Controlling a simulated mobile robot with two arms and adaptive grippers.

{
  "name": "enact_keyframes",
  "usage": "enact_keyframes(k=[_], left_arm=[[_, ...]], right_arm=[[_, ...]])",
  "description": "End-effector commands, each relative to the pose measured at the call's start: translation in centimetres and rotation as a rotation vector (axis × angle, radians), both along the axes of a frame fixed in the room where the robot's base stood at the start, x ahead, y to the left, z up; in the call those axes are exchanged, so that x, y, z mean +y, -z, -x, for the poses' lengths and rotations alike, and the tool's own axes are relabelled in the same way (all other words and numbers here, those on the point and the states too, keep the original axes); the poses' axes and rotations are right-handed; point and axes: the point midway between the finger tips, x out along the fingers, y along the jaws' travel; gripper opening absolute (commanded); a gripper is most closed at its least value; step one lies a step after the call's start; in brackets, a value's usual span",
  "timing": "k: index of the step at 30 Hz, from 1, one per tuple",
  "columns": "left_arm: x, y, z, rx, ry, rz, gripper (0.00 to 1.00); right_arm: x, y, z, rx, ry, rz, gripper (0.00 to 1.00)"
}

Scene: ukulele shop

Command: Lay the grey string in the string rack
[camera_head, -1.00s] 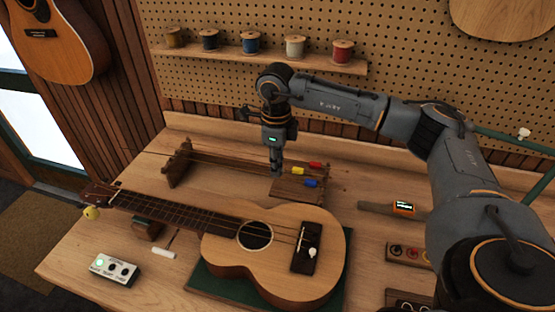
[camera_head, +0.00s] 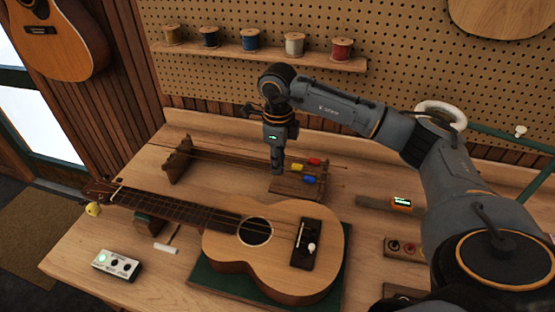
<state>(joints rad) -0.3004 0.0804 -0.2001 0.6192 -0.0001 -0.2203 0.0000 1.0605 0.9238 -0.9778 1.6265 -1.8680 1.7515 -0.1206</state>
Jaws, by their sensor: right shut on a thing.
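The string rack stands on the bench behind the ukulele. It has a notched wooden post (camera_head: 178,161) at left and a wooden block (camera_head: 296,190) at right, with thin strings running between them. Red (camera_head: 314,161), yellow (camera_head: 297,167) and blue (camera_head: 309,180) tags sit at the block end. My right gripper (camera_head: 277,172) points down at the left side of that block, low over the strings. It is shut on the grey string, which is too thin and too covered by the fingers to make out clearly. My left gripper is out of view.
A ukulele (camera_head: 275,240) lies on a green mat (camera_head: 215,283) in front of the rack. A shelf (camera_head: 270,58) with several spools hangs behind.

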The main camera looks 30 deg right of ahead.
Motion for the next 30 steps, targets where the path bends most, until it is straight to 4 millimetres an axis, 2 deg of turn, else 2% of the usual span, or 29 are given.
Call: enact_keyframes(k=[18,24,30], left_arm=[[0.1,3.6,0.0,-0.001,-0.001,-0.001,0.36],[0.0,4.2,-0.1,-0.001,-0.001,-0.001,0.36],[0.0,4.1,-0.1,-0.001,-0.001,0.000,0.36]], right_arm=[[0.0,5.5,0.0,0.001,-0.001,0.002,0.01],[0.0,6.3,0.0,0.001,-0.001,0.001,0.01],[0.0,6.3,0.0,0.001,0.000,0.001,0.01]])
